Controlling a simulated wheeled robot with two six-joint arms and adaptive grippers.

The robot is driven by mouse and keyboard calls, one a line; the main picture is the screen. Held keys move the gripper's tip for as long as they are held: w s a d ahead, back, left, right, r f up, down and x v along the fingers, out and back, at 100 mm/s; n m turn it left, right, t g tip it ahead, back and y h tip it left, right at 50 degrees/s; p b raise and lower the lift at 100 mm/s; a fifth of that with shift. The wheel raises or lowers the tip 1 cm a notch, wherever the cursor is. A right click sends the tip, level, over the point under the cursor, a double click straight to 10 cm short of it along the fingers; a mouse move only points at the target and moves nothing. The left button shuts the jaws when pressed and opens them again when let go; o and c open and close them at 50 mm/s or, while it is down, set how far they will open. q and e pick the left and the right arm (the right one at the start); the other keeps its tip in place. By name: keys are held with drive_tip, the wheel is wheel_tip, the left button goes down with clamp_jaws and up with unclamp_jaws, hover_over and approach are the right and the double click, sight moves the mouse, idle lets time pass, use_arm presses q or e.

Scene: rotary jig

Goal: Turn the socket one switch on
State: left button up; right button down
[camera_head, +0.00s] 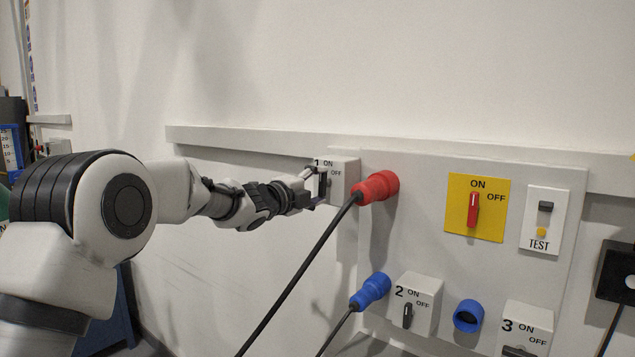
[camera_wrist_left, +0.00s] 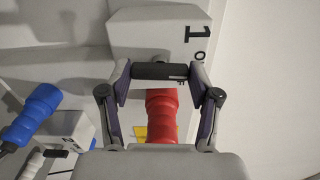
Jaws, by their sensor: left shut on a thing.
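The socket one box (camera_head: 347,180) is white, marked 1, ON and OFF, and sits at the left end of the panel. It also fills the top of the left wrist view (camera_wrist_left: 150,30). Its black switch knob (camera_wrist_left: 160,72) lies between the fingertips of my left gripper (camera_wrist_left: 158,83), which is shut on it, with a finger at each end of the bar. In the head view my left gripper (camera_head: 315,187) reaches the box from the left and partly covers the knob. The knob's exact angle against the marks is hard to tell. My right gripper is out of view.
A red plug (camera_head: 378,187) with a black cable sits just right of socket one. Below are a blue plug (camera_head: 370,291), the socket two box (camera_head: 423,292) and the socket three box (camera_head: 531,321). A yellow plate with a red switch (camera_head: 473,209) is further right.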

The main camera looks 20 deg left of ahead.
use_arm(q)
drive_tip(key=shift+f+n, duration=0.1)
drive_tip(key=shift+n, duration=0.4)
drive_tip(key=o, duration=1.1)
drive_tip(key=shift+o, duration=0.2)
drive_tip(key=shift+a, duration=0.1)
drive_tip(key=shift+s, duration=0.15)
drive_tip(key=v, duration=1.1)
drive_tip(key=shift+s+a, duration=0.15)
drive_tip(key=shift+s, duration=0.25)
drive_tip(key=shift+w, duration=0.1)
